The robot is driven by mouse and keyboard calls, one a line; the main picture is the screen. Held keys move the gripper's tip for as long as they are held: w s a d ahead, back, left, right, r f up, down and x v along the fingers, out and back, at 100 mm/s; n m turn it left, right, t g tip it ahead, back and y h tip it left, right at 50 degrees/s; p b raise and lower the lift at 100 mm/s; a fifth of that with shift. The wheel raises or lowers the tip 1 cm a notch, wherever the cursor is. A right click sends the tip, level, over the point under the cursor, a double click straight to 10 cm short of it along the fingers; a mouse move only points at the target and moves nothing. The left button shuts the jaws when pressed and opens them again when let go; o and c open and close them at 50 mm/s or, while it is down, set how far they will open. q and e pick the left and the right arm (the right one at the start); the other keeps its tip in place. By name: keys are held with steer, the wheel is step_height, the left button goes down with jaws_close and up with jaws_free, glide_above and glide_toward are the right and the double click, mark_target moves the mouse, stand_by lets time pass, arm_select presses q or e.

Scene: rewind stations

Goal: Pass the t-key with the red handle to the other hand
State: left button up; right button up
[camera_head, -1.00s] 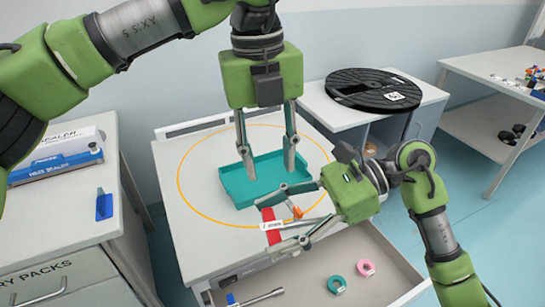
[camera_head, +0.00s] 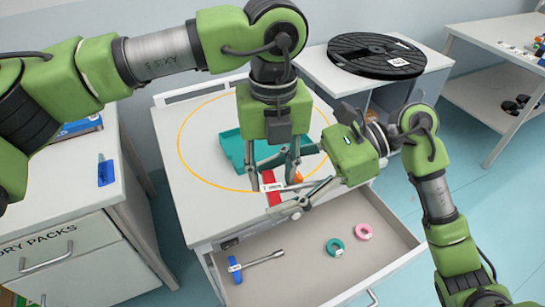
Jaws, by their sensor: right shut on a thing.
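The t-key (camera_head: 274,199) has a red handle with a white label and a metal shaft running right. My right gripper (camera_head: 284,188) is shut on it, reaching in from the right, and holds it over the front part of the cart top. My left gripper (camera_head: 273,182) points down from above. Its two fingers are apart, one on each side of the red handle, and look open. The fingers of both grippers overlap here, so I cannot tell whether the left ones touch the key.
A teal tray (camera_head: 232,148) lies behind the grippers inside an orange ring on the cart top. The open drawer below holds a blue-handled t-key (camera_head: 235,269), a teal ring (camera_head: 335,247) and a pink ring (camera_head: 363,232). A black reel (camera_head: 375,55) is at the back right.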

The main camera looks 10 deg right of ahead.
arm_select(q)
steer(key=shift+f, duration=0.2)
steer(key=shift+c, duration=0.4)
steer(key=shift+d, duration=0.1)
jaws_close()
arm_select(e)
steer(key=o, duration=1.3)
